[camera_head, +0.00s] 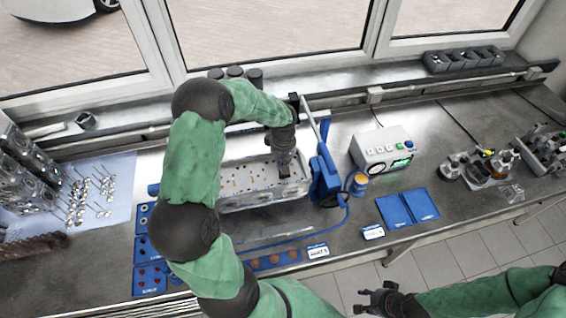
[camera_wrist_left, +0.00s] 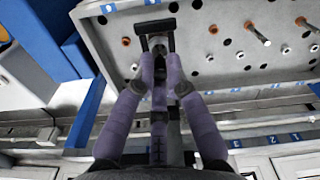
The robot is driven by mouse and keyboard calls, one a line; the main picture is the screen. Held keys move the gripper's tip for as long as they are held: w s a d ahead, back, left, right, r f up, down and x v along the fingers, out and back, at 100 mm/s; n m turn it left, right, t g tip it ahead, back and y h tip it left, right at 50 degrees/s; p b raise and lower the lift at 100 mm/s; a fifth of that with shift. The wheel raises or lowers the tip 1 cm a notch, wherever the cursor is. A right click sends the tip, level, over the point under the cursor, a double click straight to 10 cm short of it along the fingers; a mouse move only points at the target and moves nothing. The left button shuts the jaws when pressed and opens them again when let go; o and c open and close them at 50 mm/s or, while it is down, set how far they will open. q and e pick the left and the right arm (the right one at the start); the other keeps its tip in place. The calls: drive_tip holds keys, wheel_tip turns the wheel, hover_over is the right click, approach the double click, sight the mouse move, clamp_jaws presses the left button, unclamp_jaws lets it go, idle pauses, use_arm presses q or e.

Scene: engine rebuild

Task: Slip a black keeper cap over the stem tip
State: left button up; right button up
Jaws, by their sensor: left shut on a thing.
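My left gripper (camera_head: 287,170) is over the top face of the pale cylinder head (camera_head: 262,196). In the left wrist view, its purple-grey fingers (camera_wrist_left: 160,70) are closed together on a small dark part (camera_wrist_left: 158,43), mostly hidden between the tips. I cannot tell clearly whether it is a keeper cap. A black frame-shaped piece (camera_wrist_left: 154,25) shows just beyond the fingertips, against the head. Copper-coloured stems (camera_wrist_left: 257,34) stand out of the head's face to the right, among holes and orange-brown rings (camera_wrist_left: 212,29). My right gripper (camera_head: 378,301) is empty near the bottom edge, its dark fingers apart.
A blue stand (camera_head: 324,176) adjoins the head's right end. Blue parts trays (camera_head: 148,250) lie left and in front. A grey control box (camera_head: 382,148) and blue mats (camera_head: 408,207) are to the right. Loose valves lie on a cloth (camera_head: 121,172) at left.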

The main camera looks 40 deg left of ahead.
use_arm(q)
drive_tip(key=shift+f+b, duration=0.7)
drive_tip(key=shift+f, duration=0.05)
drive_tip(key=o, duration=0.8)
drive_tip(key=shift+r, duration=0.1)
wheel_tip(320, 180, up, 12)
drive_tip(key=shift+d+f, duration=0.1)
